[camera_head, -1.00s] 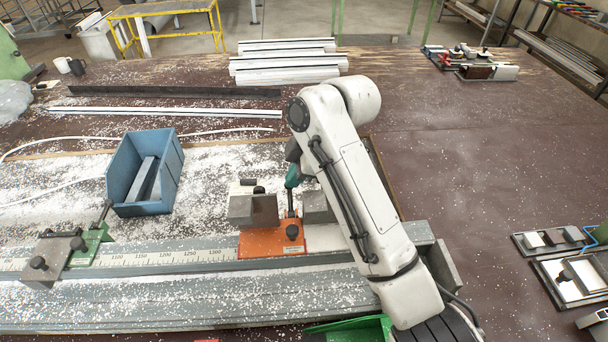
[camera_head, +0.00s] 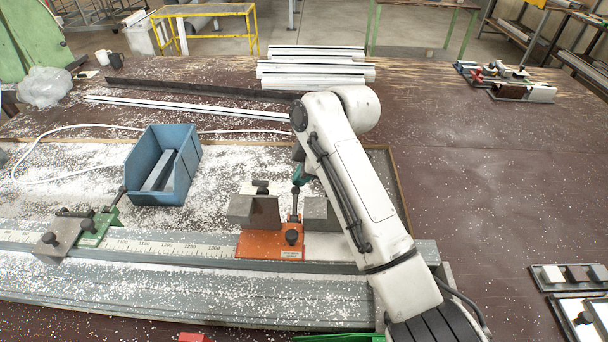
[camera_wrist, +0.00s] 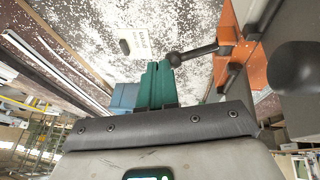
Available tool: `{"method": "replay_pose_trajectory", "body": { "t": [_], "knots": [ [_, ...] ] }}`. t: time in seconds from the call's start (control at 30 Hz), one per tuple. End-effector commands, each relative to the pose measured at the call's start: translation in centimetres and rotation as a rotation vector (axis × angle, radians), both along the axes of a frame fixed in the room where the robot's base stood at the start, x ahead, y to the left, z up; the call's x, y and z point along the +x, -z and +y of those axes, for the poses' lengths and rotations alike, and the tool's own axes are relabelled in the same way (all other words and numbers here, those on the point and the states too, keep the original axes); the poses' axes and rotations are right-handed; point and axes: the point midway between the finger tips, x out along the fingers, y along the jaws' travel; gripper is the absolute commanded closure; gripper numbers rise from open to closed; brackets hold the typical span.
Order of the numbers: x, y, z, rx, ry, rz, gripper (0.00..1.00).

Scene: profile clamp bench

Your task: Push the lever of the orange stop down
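The orange stop (camera_head: 270,244) sits on the grey ruled rail, with a black round knob (camera_head: 291,237) on its front. Its lever (camera_head: 294,205) stands roughly upright behind that knob, its top close to my gripper. In the wrist view the lever (camera_wrist: 205,50) is a dark rod ending in a black ball, beside the tips of my green fingers. My gripper (camera_head: 299,174) also shows in the wrist view (camera_wrist: 157,66); its fingers are together with nothing visible between them. I cannot tell whether they touch the ball.
Grey metal blocks (camera_head: 265,212) stand beside the lever. A green stop (camera_head: 98,226) with its own raised lever is further left on the rail. A blue bin (camera_head: 141,185) holding grey bars stands behind the rail. White chips cover the bench; the brown tabletop at right is mostly clear.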

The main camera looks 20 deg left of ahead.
Motion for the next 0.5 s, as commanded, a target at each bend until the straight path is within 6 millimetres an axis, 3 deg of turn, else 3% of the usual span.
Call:
{"method": "replay_pose_trajectory", "body": {
  "t": [0.5],
  "knots": [
    [0.12, 0.89, 0.02, -0.001, 0.001, 0.001, 1.0]
  ]
}}
